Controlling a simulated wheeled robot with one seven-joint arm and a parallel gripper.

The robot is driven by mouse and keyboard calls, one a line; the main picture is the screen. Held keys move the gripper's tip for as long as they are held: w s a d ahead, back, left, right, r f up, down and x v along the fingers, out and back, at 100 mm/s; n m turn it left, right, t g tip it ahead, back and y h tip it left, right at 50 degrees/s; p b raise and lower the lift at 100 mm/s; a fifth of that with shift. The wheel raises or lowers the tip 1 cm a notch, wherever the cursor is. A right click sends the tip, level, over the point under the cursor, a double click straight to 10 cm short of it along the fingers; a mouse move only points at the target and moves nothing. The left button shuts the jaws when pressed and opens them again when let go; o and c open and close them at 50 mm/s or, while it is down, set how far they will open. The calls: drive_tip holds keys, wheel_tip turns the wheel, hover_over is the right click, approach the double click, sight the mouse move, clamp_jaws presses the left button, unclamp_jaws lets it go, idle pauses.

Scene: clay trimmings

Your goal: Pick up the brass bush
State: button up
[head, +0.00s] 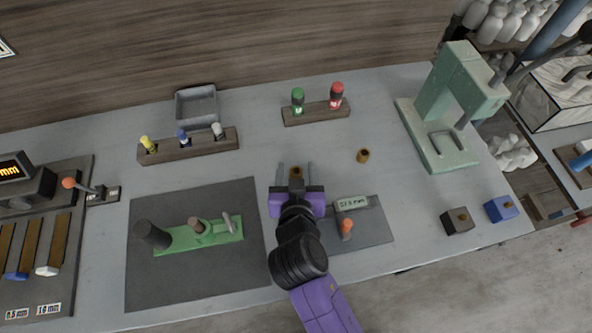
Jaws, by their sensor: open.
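A small brass bush (363,156) with a dark hole stands on the bare grey bench, right of my gripper. A second small brass-coloured piece (296,172) shows between the fingers of my gripper (296,174). The fingers are open, with one on each side of this piece and gaps between. I cannot tell the gripper's height above the bench. The lower part of the second piece is hidden by the gripper body.
A rack (316,114) with green and red bottles and a three-slot rack (188,147) stand behind. A green press (440,125) is at right, near two small blocks. A dark mat (180,285) with a green fixture (200,236) lies left. Clear bench surrounds the right bush.

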clamp_jaws()
drive_tip(key=shift+r, duration=0.1)
